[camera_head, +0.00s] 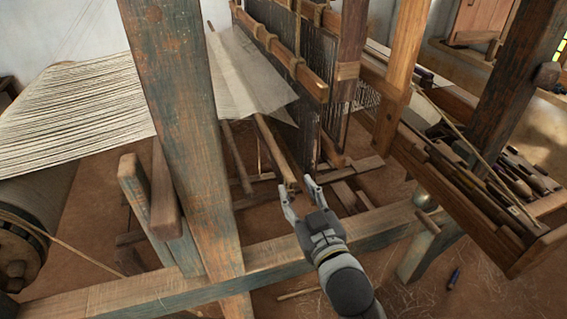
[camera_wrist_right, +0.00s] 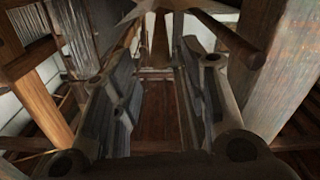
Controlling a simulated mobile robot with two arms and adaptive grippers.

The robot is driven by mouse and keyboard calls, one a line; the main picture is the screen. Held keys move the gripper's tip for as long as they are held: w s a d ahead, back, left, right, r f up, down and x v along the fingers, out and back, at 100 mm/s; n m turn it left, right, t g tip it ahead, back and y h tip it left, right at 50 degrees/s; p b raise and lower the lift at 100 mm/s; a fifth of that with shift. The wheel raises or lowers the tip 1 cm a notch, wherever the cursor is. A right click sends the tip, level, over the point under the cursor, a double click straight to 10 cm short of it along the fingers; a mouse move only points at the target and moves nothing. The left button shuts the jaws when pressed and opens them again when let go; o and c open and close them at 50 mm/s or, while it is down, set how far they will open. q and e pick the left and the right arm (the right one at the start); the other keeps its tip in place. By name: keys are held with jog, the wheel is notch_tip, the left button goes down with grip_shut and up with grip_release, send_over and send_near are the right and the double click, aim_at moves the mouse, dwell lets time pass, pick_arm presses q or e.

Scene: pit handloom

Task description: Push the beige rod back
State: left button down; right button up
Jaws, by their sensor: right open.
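A beige rod (camera_head: 275,152) slopes down from under the pale cloth toward me, its near end low in front of the loom. My right gripper (camera_head: 297,188) is open, with its two fingertips at the rod's near end. I cannot tell from the head view whether they touch it. In the right wrist view, a light brown rod end (camera_wrist_right: 160,45) shows at the top middle, between the open fingers. It appears to be the same rod. The rod's far end is hidden under the cloth. My left gripper is not in view.
A thick worn post (camera_head: 180,130) stands left of my right arm. A long blue-grey beam (camera_head: 285,252) crosses below the gripper. A second thin rod (camera_head: 237,158) lies left of the beige one. A wooden tool tray (camera_head: 480,205) is at the right.

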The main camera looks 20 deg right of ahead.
aim_at(283, 166)
jog(key=w+p, duration=0.2)
jog(key=w, duration=0.8)
jog(key=shift+w+a+f, duration=0.1)
jog(key=shift+w+a, duration=0.05)
jog(key=shift+w, duration=0.05)
jog(key=shift+c, duration=0.2)
grip_shut()
